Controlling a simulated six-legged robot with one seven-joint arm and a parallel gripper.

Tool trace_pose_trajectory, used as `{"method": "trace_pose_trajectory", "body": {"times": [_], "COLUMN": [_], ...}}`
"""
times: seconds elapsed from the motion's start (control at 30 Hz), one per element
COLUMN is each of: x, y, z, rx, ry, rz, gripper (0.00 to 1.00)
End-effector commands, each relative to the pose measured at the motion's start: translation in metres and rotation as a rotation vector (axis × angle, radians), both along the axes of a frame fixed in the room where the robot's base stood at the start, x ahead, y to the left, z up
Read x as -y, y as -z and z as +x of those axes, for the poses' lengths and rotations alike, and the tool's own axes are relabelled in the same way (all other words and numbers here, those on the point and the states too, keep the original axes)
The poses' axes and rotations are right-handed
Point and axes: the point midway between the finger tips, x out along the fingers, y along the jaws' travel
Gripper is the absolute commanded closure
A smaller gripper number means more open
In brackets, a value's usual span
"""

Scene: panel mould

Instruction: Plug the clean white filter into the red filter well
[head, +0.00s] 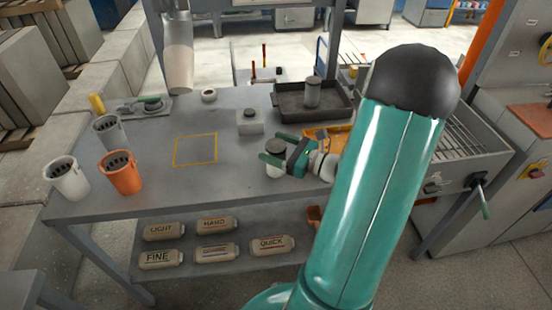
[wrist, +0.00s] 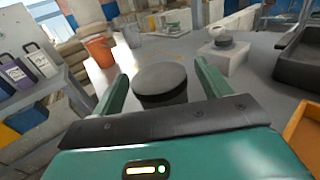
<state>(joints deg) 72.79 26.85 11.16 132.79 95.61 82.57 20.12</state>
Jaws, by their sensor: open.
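A white filter (head: 275,171) with a dark round cap stands upright on the grey table; it also shows in the wrist view (wrist: 162,80). My gripper (head: 271,149) is open, with one finger on each side of the filter's capped upper part. In the wrist view my gripper (wrist: 162,72) shows gaps between the fingers and the cap. The red filter well (head: 120,175), an orange-red cup with dark slots inside, stands on the left of the table; the wrist view shows it at upper left (wrist: 100,51). A white well (head: 66,179) and a grey well (head: 109,132) stand near it.
A pale block with a dark-topped piece (head: 250,123) stands behind the filter. A dark tray (head: 288,104) holds a grey cylinder (head: 312,92). An orange tray (head: 335,135) lies right of my gripper. A yellow-outlined square (head: 195,150) on the table is empty. Labelled containers fill the shelf below.

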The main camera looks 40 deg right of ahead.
Motion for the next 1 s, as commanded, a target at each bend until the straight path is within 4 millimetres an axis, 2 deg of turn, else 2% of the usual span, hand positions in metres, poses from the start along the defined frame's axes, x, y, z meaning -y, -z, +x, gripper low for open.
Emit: {"method": "trace_pose_trajectory", "body": {"times": [0.13,0.4,0.67,1.0], "x": [-0.007,-0.008,-0.008,-0.008], "y": [0.000,0.000,0.000,-0.002], "z": [0.018,0.021,0.021,0.021], "rx": [0.000,0.000,0.000,0.000], "ry": [-0.001,0.000,0.000,0.000], "rz": [0.000,-0.001,-0.001,-0.001], "gripper": [0.23,0.23,0.74,0.74]}}
